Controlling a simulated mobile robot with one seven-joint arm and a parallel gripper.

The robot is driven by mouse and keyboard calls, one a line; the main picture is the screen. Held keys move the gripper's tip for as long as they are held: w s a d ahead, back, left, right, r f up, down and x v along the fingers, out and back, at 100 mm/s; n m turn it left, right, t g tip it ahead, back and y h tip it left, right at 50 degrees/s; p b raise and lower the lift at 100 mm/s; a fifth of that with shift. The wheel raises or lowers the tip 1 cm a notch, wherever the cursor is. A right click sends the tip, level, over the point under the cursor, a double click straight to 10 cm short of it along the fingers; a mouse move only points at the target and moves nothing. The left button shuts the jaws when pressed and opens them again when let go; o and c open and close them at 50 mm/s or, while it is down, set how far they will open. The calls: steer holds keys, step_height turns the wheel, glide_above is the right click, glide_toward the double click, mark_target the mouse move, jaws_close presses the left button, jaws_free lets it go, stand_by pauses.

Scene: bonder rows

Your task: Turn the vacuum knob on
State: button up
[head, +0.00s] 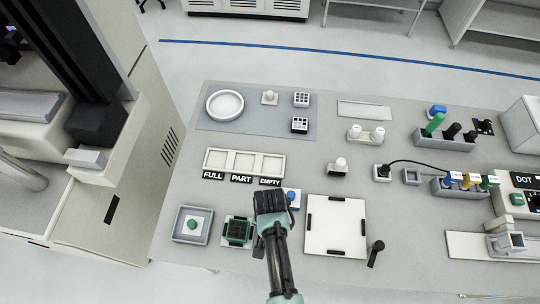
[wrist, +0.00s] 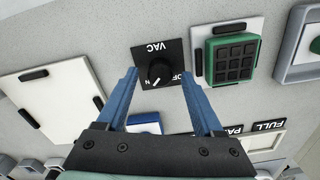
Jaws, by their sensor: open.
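The vacuum knob (wrist: 160,72) is a round black knob on a black plate marked VAC (wrist: 144,53), seen in the wrist view. A white pointer line shows on its lower left part. Part of OFF shows at its right and part of ON at its left. My gripper (wrist: 159,74) is open, with one blue finger on each side of the knob in the picture. I cannot tell whether the fingers touch it or how high they are. In the head view my gripper (head: 272,203) is over the bench and hides the knob.
A green chip tray (head: 237,231) and a bin with a green button (head: 192,225) lie left of my gripper. Labelled FULL, PART, EMPTY trays (head: 244,152) stand behind.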

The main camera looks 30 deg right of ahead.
step_height(320, 180, up, 12)
steer(key=shift+b, duration=0.4)
steer(key=shift+f, duration=0.1)
stand_by(0.4)
